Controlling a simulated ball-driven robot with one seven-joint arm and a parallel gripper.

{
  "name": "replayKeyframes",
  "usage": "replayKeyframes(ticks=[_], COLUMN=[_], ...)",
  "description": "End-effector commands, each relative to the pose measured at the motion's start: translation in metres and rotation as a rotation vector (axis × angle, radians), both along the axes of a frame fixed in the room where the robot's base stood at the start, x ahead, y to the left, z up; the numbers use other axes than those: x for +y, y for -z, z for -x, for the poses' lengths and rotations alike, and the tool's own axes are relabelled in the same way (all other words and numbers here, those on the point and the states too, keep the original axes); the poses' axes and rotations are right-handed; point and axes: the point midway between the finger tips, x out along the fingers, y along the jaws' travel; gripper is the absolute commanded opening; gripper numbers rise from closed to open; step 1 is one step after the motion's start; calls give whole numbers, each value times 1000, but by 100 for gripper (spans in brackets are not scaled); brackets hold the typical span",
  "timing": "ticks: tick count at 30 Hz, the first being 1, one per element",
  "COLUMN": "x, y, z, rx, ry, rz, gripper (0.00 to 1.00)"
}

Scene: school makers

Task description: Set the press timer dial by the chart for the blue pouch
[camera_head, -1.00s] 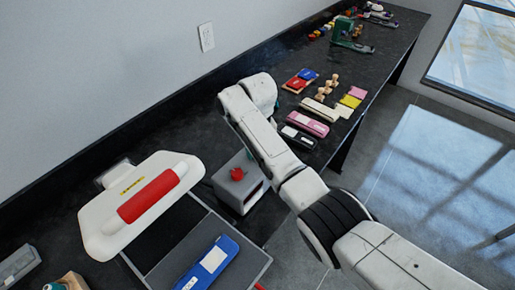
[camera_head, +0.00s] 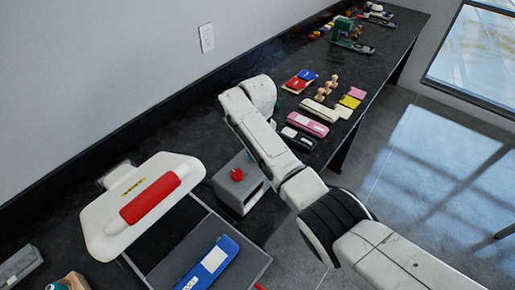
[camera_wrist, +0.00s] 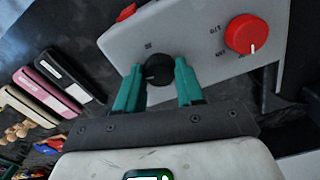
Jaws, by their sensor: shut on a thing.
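The grey timer box (camera_head: 236,196) stands right of the press, with a red knob on top in the head view. In the wrist view its pale panel (camera_wrist: 205,35) carries a small black dial (camera_wrist: 157,69) and a larger red knob (camera_wrist: 246,34) with a white pointer line and markings too small to read surely. My gripper (camera_wrist: 159,80) has its teal fingers on either side of the black dial, shut on it. The head view hides the gripper behind the arm. The blue pouch (camera_head: 207,264), with a white label, lies on the open press's lower plate. I cannot make out the chart.
The press lid (camera_head: 100,222) with its red handle (camera_head: 153,199) is raised. Pink (camera_head: 307,124) and black (camera_head: 298,139) cases, cards and small wooden pieces lie farther along the dark bench. A grey tray (camera_head: 20,265) is at the lower left.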

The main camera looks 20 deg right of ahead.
Motion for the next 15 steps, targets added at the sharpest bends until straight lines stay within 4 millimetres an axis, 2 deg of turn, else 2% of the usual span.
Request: replayKeyframes(ticks=[15], x=[0], y=[-2], z=[-1], rx=[-3], ry=[-477], rz=[-1], gripper=[7])
